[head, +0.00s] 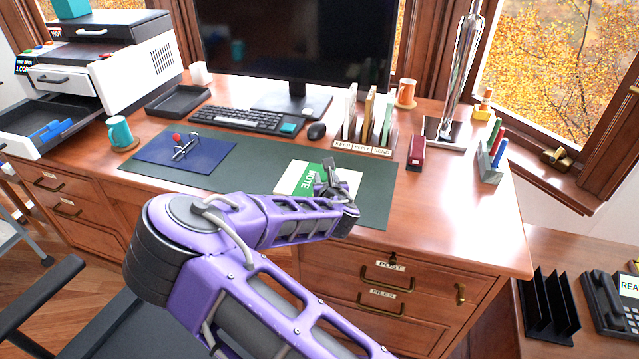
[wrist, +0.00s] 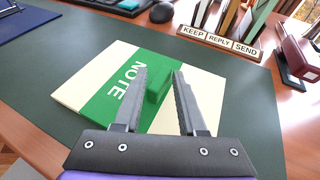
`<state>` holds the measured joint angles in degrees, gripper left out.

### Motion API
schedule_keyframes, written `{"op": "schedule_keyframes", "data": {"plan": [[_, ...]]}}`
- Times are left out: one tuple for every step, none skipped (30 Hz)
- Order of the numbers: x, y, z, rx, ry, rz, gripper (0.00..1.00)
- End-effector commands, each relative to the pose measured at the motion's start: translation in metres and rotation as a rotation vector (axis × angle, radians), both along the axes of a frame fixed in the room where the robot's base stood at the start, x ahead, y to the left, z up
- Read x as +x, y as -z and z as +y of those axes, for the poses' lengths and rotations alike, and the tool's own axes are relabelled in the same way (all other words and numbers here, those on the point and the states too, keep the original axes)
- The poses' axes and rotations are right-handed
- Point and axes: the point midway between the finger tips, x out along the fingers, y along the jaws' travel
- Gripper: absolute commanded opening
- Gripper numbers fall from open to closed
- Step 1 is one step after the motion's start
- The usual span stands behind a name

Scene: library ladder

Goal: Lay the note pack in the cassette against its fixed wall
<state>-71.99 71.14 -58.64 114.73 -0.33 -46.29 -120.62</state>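The note pack (head: 292,180) is a flat cream block with a green band marked NOTE, lying on the dark green desk mat. In the wrist view, the note pack (wrist: 108,92) has a raised green grip (wrist: 157,86) on top. My gripper (wrist: 159,74) is open, with one finger on each side of this grip and its tips low near the pack. In the head view, my gripper (head: 329,172) partly covers the pack's right side. The likely cassette (head: 25,112) is the dark tray pulled out of the printer at the far left, with a blue piece (head: 50,130) inside.
A blue pad (head: 150,152) with a metal clip piece and a teal mug (head: 119,132) stand between pack and printer (head: 125,60). A black tray (head: 178,101) and keyboard (head: 238,119) lie behind. A labelled sorter (head: 362,149) and red stapler-like object (head: 416,152) stand right of the pack.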

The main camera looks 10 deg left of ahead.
Motion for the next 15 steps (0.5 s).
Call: {"op": "schedule_keyframes", "data": {"plan": [[-0.0001,0.0,0.0001,0.0,0.0,0.0,0.29],[-0.0001,0.0,0.0001,0.0,0.0,0.0,0.24],[-0.0001,0.0,0.0001,0.0,0.0,0.0,0.17],[-0.0001,0.0,0.0001,0.0,0.0,0.0,0.11],[-0.0001,0.0,0.0001,0.0,0.0,0.0,0.06],[-0.0001,0.0,0.0002,0.0,0.0,0.0,0.0],[-0.0001,0.0,0.0002,0.0,0.0,0.0,0.0],[-0.0001,0.0,0.0002,0.0,-0.001,0.0,0.0],[-0.0001,0.0,0.0002,0.0,-0.001,0.0,0.0],[-0.0001,0.0,0.0002,0.0,-0.001,0.0,0.0],[-0.0001,-0.0001,0.0002,0.0,-0.001,0.0,0.0],[-0.0001,-0.0001,0.0002,0.0,-0.001,0.0,0.0],[-0.0001,0.0,0.0002,0.0,-0.001,0.0,0.0],[-0.0001,0.0,0.0002,0.0,-0.001,0.0,0.0],[-0.0001,0.0,0.0002,0.0,0.0,0.0,0.0]]}}
